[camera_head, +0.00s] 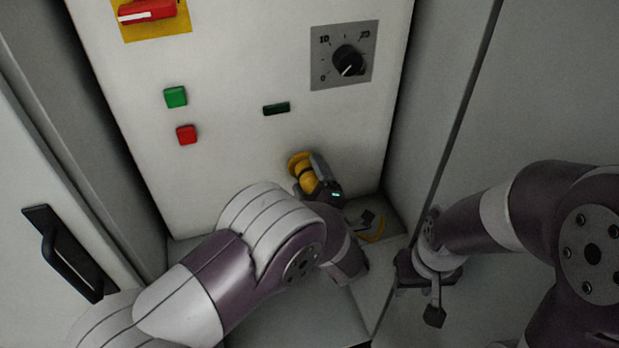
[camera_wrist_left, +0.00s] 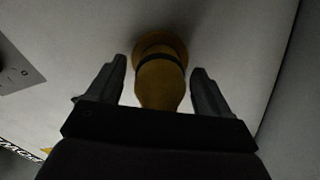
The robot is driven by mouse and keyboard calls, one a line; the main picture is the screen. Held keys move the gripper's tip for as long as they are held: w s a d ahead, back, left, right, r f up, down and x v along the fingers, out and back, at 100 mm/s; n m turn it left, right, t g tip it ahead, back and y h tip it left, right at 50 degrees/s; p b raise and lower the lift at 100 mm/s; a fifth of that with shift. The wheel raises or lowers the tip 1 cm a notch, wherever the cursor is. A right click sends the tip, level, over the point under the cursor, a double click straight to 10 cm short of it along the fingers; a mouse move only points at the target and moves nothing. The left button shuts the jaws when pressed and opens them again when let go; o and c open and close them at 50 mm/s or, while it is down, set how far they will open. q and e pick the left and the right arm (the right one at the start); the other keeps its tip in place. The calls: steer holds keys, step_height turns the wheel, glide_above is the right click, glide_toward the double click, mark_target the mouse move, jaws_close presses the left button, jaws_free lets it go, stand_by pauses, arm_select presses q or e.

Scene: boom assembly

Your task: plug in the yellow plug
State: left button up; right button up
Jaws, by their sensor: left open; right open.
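The yellow plug (camera_head: 305,180) is at the lower part of the white panel, with its round yellow end against or very near the panel face. In the left wrist view the plug (camera_wrist_left: 160,84) has a wide round end, a dark ring and a tapering body. My left gripper (camera_wrist_left: 159,72) is open, with one finger on each side of the plug and visible gaps to it. In the head view my left gripper (camera_head: 316,168) partly hides the plug. My right gripper (camera_head: 420,292) is open and empty, low on the right, away from the plug.
The white panel (camera_head: 230,60) carries a red switch (camera_head: 148,10), a green button (camera_head: 175,97), a red button (camera_head: 187,134) and a black dial (camera_head: 348,62). A yellow cable (camera_head: 374,236) lies low beside my left wrist. Cabinet walls close in on both sides. A door handle (camera_head: 62,250) is at left.

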arm_select(q)
steer(key=b+v, duration=0.1)
steer(key=v, duration=0.6)
steer(key=shift+s, duration=0.1)
